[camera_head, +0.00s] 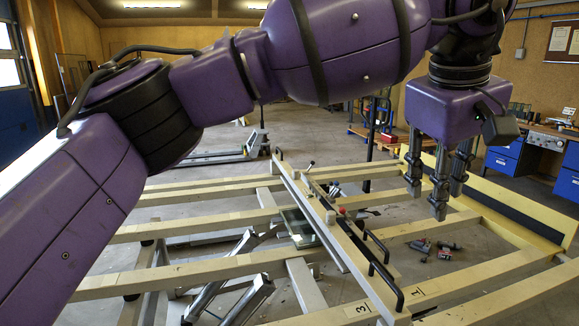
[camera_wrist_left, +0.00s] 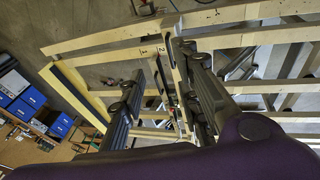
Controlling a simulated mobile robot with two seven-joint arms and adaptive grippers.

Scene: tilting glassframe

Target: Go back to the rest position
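My left arm reaches across the head view from the left. Its gripper (camera_head: 436,198) hangs down at the right, over the far right part of the wooden frame (camera_head: 205,230). The fingers point down, stand apart and hold nothing. In the left wrist view the fingers of this gripper (camera_wrist_left: 160,85) are spread, with frame bars visible between and beyond them. My right gripper is in neither view.
A crossbar with black handles (camera_head: 385,277) runs over the frame beside the gripper. Tools (camera_head: 437,250) lie on the floor between the bars. Blue-drawered workbenches (camera_head: 505,163) stand at the right, and a pallet truck (camera_head: 258,143) behind. Open floor lies behind the frame.

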